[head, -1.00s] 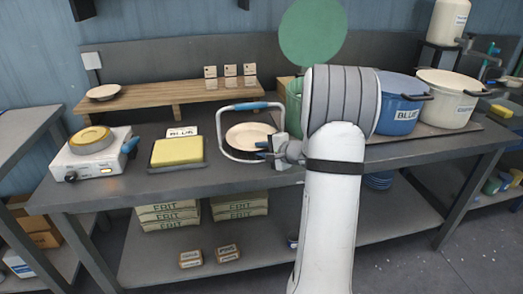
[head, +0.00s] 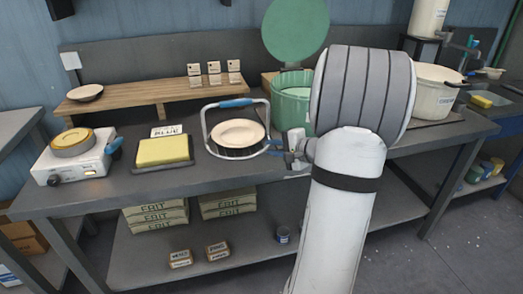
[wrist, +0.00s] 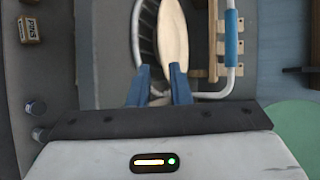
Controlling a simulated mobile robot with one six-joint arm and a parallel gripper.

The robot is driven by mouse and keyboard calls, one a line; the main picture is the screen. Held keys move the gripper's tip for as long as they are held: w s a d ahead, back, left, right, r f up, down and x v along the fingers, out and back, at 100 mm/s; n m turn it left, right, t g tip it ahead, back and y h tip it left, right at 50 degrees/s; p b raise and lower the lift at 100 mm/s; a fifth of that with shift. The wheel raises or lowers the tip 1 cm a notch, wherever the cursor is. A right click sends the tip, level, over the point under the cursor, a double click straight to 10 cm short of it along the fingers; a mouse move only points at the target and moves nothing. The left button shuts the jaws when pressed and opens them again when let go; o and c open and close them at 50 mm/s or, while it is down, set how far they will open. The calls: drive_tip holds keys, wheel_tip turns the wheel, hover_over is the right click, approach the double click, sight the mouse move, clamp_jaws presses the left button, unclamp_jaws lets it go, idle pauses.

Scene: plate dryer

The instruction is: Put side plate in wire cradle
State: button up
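A cream side plate (head: 238,132) lies in the wire cradle (head: 205,118), tilted a little. The cradle has a white frame and a blue-sleeved handle (head: 236,103). In the wrist view the plate (wrist: 173,35) shows nearly edge-on, beside the dark wires (wrist: 149,30) and inside the white frame. My gripper (head: 270,147) is at the right side of the cradle, close to the plate's right rim. In the wrist view its two blue fingers (wrist: 159,88) are spread with a gap between them. The plate's rim ends near the right fingertip; I cannot tell whether they touch.
A yellow sponge block (head: 164,150) and a hot plate (head: 75,157) stand to the left. A wooden shelf (head: 150,90) behind holds another plate (head: 86,92) and small cards. A green pot (head: 292,98) with its lid raised stands behind my gripper. A white pot (head: 432,95) is farther right.

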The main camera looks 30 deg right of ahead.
drive_tip(key=s+a+n+g+y, duration=0.2)
drive_tip(key=s+a+n+g, duration=0.2)
drive_tip(key=a, duration=0.6)
drive_tip(key=s+a+n+g+y, duration=0.1)
drive_tip(key=s+a+n+g, duration=0.25)
drive_tip(key=a, duration=0.75)
drive_tip(key=s+a+f+n+g+h, duration=0.1)
drive_tip(key=s+a+n+g+h, duration=0.3)
drive_tip(key=s, duration=0.9)
drive_tip(key=n+h, duration=0.3)
drive_tip(key=n, duration=0.2)
drive_tip(key=shift+s+a, duration=0.35)
drive_tip(key=shift+s, duration=0.05)
